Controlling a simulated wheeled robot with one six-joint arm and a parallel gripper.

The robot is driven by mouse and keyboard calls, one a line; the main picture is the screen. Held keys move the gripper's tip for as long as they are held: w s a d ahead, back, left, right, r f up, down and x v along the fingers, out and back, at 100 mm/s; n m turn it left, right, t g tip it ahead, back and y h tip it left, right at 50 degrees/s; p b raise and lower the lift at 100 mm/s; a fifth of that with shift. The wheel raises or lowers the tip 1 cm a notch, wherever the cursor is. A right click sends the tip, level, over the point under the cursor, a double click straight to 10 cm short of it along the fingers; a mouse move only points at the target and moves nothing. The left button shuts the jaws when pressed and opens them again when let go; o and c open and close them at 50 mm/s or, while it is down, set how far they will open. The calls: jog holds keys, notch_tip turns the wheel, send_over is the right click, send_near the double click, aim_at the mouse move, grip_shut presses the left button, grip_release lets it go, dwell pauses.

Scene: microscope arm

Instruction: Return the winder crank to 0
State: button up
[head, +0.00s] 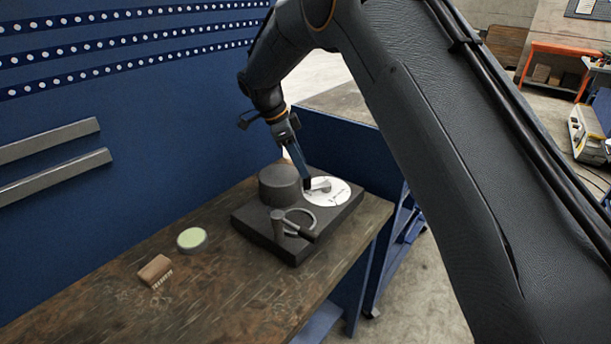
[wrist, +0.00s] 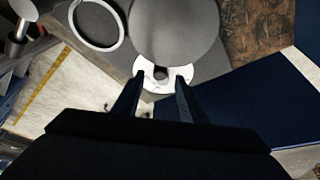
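The winder is a dark block (head: 262,238) on the wooden bench, with a white dial disc (head: 338,197) on its far right part. A small grey crank (head: 321,184) lies over the dial. My gripper (head: 307,185) reaches down to the dial beside the crank. In the wrist view my gripper (wrist: 159,80) has its two fingers apart over the white dial (wrist: 149,70). A small dark round part, perhaps the crank's knob (wrist: 161,73), shows between the fingertips with gaps on both sides. The 0 mark and the crank's reading are too small to tell.
A dark round cylinder (head: 279,185) stands on the block left of the dial. A ring (head: 301,220) and a short post (head: 277,222) are at its front. A round green-topped tin (head: 192,239) and a wooden brush (head: 155,270) lie on the bench (head: 235,285). A blue wall stands behind.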

jog(key=shift+b+v, duration=0.35)
jog(key=shift+v, duration=1.15)
